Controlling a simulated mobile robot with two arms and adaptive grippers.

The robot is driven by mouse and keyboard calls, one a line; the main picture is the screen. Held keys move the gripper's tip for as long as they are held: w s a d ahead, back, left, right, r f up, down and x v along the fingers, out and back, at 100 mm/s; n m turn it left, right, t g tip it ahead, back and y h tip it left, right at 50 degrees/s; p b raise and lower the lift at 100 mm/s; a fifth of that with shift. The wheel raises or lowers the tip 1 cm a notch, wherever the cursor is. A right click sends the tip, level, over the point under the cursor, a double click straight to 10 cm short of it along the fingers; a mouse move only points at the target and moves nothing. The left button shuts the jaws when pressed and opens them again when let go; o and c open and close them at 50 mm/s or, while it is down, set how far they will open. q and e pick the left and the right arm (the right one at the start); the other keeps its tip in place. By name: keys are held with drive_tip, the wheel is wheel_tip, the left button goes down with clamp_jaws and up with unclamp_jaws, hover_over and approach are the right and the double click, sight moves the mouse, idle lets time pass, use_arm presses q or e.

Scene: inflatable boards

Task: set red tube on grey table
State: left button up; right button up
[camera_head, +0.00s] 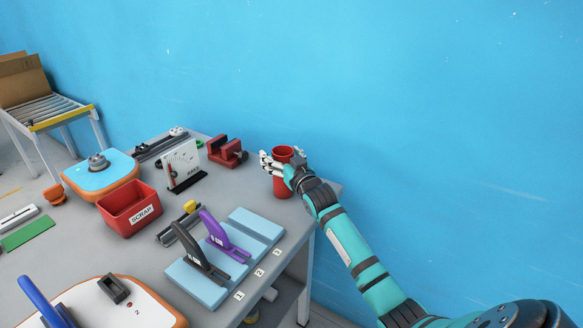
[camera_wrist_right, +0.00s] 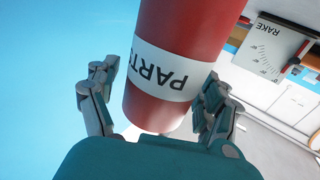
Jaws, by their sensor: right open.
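The red tube (camera_head: 283,186) stands upright on the grey table (camera_head: 240,186), near its back right corner by the blue wall. In the right wrist view the tube (camera_wrist_right: 185,40) fills the middle and bears a white label reading PARTS. My right gripper (camera_head: 277,162) is at the upper part of the tube. Its fingers (camera_wrist_right: 160,95) are open, one on each side of the tube. In the right wrist view a gap shows on the left side; contact on the right side is hard to tell. My left gripper is not in view.
Left of the tube stand a red vise (camera_head: 228,153) and a white gauge plate (camera_head: 182,165). A red SCRAP bin (camera_head: 130,210) sits further left. A light blue rack (camera_head: 256,226) with black and purple handled tools lies in front. Bare table shows between the vise and rack.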

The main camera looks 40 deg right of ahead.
drive_tip(key=s+a, duration=0.1)
drive_tip(key=s, duration=0.7)
drive_tip(key=shift+s+a, duration=0.15)
drive_tip(key=shift+s, duration=0.2)
